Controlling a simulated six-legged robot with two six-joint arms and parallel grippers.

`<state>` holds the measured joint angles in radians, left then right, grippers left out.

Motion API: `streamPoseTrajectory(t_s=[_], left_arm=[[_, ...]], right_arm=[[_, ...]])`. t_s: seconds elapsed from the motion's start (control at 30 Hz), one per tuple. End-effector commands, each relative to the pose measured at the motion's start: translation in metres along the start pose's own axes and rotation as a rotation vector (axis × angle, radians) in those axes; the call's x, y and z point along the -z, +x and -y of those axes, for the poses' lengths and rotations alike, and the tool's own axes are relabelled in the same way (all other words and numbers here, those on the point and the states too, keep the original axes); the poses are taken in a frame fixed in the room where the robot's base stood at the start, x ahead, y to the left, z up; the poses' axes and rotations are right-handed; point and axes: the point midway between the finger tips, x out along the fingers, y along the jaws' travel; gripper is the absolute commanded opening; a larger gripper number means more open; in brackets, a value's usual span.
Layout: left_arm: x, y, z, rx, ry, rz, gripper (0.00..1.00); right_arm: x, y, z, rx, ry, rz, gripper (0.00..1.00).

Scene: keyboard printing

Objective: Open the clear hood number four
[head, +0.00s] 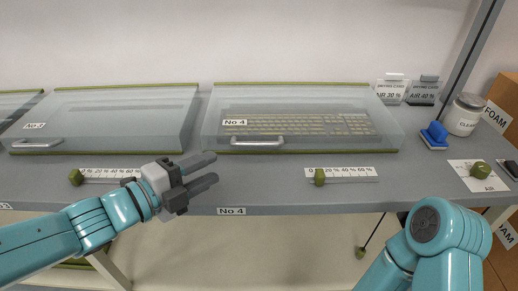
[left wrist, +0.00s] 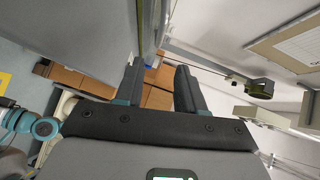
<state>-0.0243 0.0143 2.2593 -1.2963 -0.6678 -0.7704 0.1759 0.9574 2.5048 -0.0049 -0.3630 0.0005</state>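Clear hood number four (head: 300,105) is down over a pale keyboard (head: 290,125) on the grey bench. Its label "No 4" (head: 235,122) is at the left, and a silver handle (head: 257,142) runs along its front lower edge. My left gripper (head: 213,170) is in front of the bench, below and left of that handle and apart from it. Its two fingers are spread with nothing between them. The left wrist view also shows the open fingers (left wrist: 160,90). My right arm shows at the lower right, but its gripper is out of the picture.
A second hood (head: 115,115), labelled No 3, stands to the left. Slider scales (head: 345,173) with green knobs lie along the bench front.

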Motion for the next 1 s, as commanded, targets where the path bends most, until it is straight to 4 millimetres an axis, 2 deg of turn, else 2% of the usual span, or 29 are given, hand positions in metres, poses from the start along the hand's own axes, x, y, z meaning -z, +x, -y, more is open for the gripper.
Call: streamPoseTrajectory(t_s=[0.4,0.6,0.8,1.0], left_arm=[[-0.002,0.096,-0.001,-0.003,-0.001,-0.005,0.39],[-0.004,0.134,0.000,-0.002,0.001,-0.003,0.39],[-0.004,0.152,0.001,-0.001,0.000,-0.002,0.39],[-0.004,0.154,0.001,-0.001,0.000,-0.001,0.39]], right_arm=[[0.000,0.013,-0.005,0.000,0.000,0.000,0.57],[0.000,0.015,-0.005,0.000,0.000,0.000,0.57],[0.000,0.016,-0.006,0.000,0.000,0.000,0.57],[0.000,0.016,-0.006,0.000,0.000,0.000,0.57]])
